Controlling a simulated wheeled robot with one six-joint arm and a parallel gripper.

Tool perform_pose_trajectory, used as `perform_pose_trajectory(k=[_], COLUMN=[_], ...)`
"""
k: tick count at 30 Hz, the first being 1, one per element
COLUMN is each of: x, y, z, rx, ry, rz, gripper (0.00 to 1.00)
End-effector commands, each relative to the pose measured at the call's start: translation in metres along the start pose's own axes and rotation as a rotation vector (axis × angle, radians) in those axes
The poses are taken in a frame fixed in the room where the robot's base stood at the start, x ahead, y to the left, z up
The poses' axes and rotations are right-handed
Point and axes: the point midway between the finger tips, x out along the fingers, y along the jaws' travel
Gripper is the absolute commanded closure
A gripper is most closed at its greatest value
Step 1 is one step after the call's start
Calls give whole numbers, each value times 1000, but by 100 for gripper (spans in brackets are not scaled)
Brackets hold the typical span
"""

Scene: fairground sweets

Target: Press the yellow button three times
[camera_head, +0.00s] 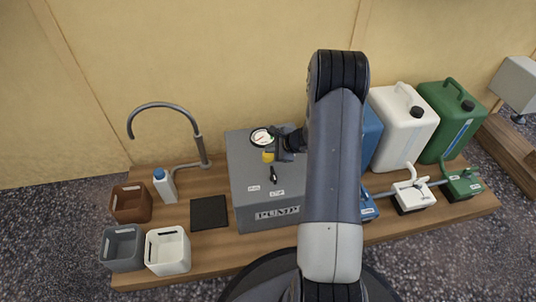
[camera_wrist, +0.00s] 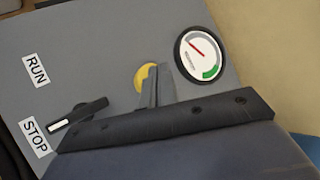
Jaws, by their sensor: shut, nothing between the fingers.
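The yellow button (camera_head: 268,157) is on top of the grey pump box (camera_head: 245,180), near the round gauge (camera_head: 262,137). In the wrist view the yellow button (camera_wrist: 143,76) is partly hidden behind my gripper (camera_wrist: 156,82). My gripper (camera_head: 277,156) is shut and empty, with its fingertips right at the button. I cannot tell whether they touch it or whether the button is pushed in. The gauge (camera_wrist: 202,55) shows beside it, with a red needle and a green zone.
A black lever (camera_wrist: 78,117) lies close by, between the labels RUN (camera_wrist: 35,70) and STOP (camera_wrist: 36,138). A tap (camera_head: 200,145), a white bottle (camera_head: 165,185) and several square pots stand left. White (camera_head: 402,130) and green canisters (camera_head: 455,118) stand right.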

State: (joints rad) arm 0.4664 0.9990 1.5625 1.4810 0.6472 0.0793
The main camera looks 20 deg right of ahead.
Motion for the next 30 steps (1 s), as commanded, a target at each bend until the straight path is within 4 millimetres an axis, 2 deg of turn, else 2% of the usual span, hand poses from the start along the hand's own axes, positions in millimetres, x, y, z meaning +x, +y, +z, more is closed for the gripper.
perform_pose_trajectory(k=[30], x=[8], y=[6], z=[-6], rx=[1], ry=[0], rz=[0], gripper=[100])
